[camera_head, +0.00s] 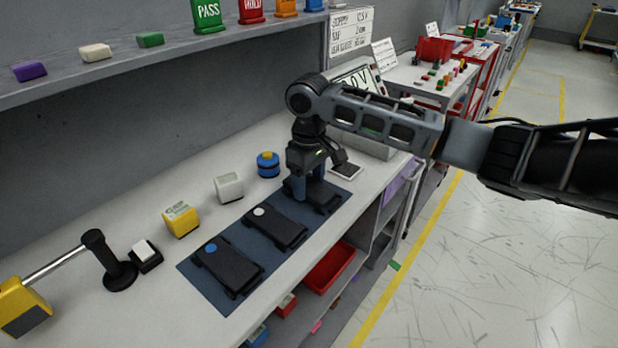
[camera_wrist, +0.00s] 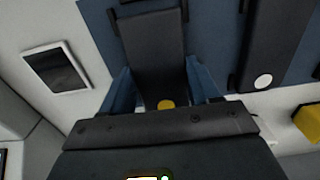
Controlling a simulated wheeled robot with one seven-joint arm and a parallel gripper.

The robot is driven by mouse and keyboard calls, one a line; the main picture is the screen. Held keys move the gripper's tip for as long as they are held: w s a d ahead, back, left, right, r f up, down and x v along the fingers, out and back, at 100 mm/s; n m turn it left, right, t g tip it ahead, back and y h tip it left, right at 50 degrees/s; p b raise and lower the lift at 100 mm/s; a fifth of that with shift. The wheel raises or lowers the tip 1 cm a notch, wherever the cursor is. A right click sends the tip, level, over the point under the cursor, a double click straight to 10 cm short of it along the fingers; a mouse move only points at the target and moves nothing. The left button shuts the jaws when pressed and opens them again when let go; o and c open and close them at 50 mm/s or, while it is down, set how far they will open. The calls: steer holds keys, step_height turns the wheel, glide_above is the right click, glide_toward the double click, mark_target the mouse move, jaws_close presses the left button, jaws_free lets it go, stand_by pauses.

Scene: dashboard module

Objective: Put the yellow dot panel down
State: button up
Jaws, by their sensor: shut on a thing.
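The yellow dot panel (camera_wrist: 153,48) is a dark slab with a yellow dot near one end, between the two blue fingers of my gripper (camera_wrist: 161,88) in the wrist view. In the head view my gripper (camera_head: 307,184) points down at the far right end of the blue mat (camera_head: 208,288), shut on this panel (camera_head: 326,198). The panel lies over the mat, level with it; I cannot tell whether it touches. The gripper hides its dot in the head view. The white dot panel (camera_head: 277,226) and blue dot panel (camera_head: 228,266) lie in a row on the mat.
A small dark-faced plate (camera_head: 346,170) lies just beyond the mat. Behind the mat stand a blue-yellow round piece (camera_head: 268,164), a white block (camera_head: 229,187) and a yellow box (camera_head: 180,219). A red bin (camera_head: 329,268) is below the bench's front edge.

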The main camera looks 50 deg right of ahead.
steer(key=shift+f, duration=0.1)
steer(key=shift+f, duration=0.1)
steer(key=shift+f, duration=0.1)
steer(key=o, duration=1.2)
steer(key=shift+c, duration=0.2)
steer(key=shift+f+b, duration=0.1)
steer(key=shift+b, duration=0.55)
